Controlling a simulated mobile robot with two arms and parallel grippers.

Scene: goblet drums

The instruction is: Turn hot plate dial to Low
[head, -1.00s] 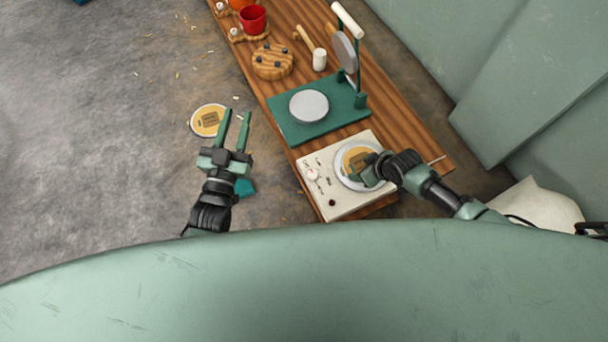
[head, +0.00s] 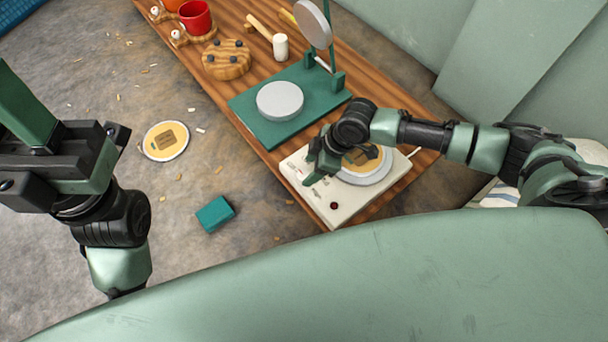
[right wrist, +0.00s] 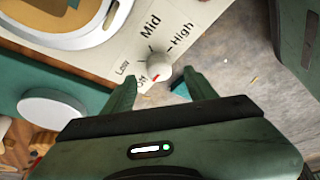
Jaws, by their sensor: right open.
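The hot plate (head: 340,205) is a cream box at the end of the wooden bench, with a round plate carrying a yellow disc with a brown patch (head: 368,155). In the right wrist view its dial (right wrist: 157,66) is a pale round knob with Low, Mid and High lettered around it. A red mark shows near the partly hidden Off lettering. My right gripper (right wrist: 160,88) is open, its fingertips on either side of the dial's near side; contact is unclear. In the head view the right gripper (head: 318,168) covers the dial. My left gripper (head: 40,115) is raised at the left edge, its finger gap unclear.
A green stand (head: 300,112) with a grey disc (head: 280,100) is beside the hot plate. A wooden block (head: 226,60), mallet (head: 281,46) and red cup (head: 195,17) are further along the bench. A teal box (head: 215,214) and a round disc (head: 166,141) lie on the floor.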

